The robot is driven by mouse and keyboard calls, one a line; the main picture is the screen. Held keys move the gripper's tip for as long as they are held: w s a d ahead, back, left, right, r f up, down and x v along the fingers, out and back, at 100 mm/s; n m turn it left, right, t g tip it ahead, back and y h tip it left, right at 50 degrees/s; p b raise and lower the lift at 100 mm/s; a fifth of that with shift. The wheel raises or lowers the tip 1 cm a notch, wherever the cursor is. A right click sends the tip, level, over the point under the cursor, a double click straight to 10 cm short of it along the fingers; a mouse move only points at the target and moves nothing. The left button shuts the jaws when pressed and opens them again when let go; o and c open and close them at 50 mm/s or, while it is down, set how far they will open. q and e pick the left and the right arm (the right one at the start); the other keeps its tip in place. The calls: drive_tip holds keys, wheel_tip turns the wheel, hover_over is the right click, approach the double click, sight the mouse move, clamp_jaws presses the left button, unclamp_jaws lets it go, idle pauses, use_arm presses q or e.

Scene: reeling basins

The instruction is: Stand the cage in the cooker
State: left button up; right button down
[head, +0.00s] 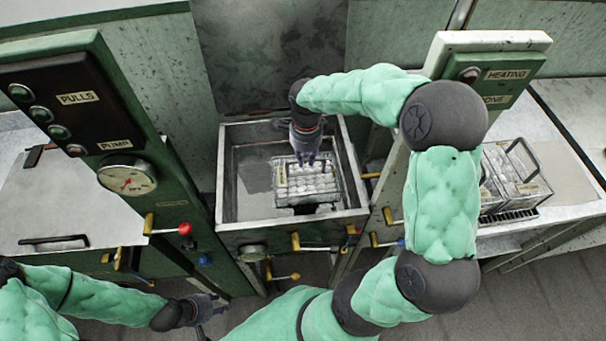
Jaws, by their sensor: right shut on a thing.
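The cage (283,199) is a wire basket filled with white cocoons. It is inside the walls of the open cooker (228,172), a square metal basin in the middle of the head view, toward its right side. My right gripper (306,160) points down over the cage and is shut, apparently on the cage's top handle, which it mostly hides. I cannot tell whether the cage touches the basin floor. My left gripper (205,308) is low at the left, in front of the machine and away from the cage; its fingers are too small to read.
Another wire cage (515,175) with cocoons stands on the right counter. A green control panel with a gauge (127,175) rises left of the cooker, and a post labelled HEATING (506,74) rises right. Brass valve levers (296,242) stick out in front.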

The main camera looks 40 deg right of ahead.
sight(306, 175)
drive_tip(key=shift+f+b, duration=0.65)
drive_tip(key=shift+f, duration=2.15)
drive_tip(key=shift+f, duration=0.1)
drive_tip(key=c, duration=1.2)
unclamp_jaws()
drive_tip(key=shift+o, duration=0.2)
drive_tip(key=shift+r, duration=0.3)
wheel_tip(306, 175, up, 12)
drive_tip(key=p, duration=0.3)
drive_tip(key=shift+f, duration=0.2)
